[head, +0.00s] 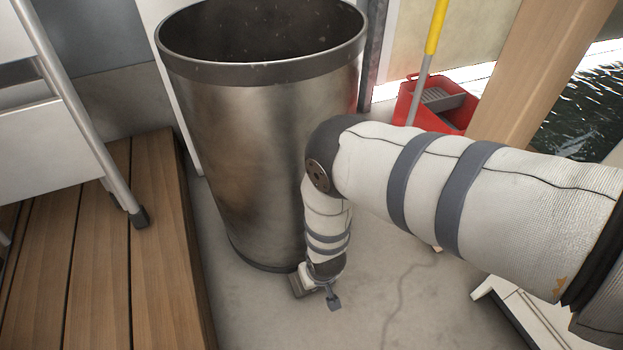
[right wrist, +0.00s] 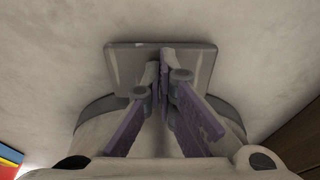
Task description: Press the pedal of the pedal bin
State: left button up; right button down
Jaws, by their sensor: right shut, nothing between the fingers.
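The pedal bin (head: 235,130) is a tall brushed-metal cylinder standing on the concrete floor. Its mouth is uncovered, showing a dark inside; no lid shows in the frame. Its pedal (head: 301,284) is a small grey plate low at the bin's front, partly hidden by my right arm. My right gripper (head: 333,299) points down beside the pedal, close to the floor. In the right wrist view the pedal (right wrist: 205,65) is a grey rectangle, and the shut, empty fingers overlap it. I cannot tell whether they touch it. My left gripper is out of view.
A wooden platform (head: 100,260) with a metal-legged white piece of furniture (head: 45,140) fills the left. A red mop bucket (head: 406,98) stands behind, right of the bin. A wooden post (head: 530,75) and water are at the upper right. Floor in front of the bin is clear.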

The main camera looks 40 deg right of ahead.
jog(key=s+p, duration=0.1)
jog(key=r+p, duration=0.1)
jog(key=s+p, duration=0.1)
jog(key=shift+s+a+r, duration=0.25)
jog(key=shift+s+a, duration=0.05)
jog(key=shift+a, duration=0.05)
jog(key=shift+s+a, duration=0.1)
jog(key=shift+s, duration=0.1)
jog(key=shift+f, duration=0.2)
jog(key=v, duration=1.2)
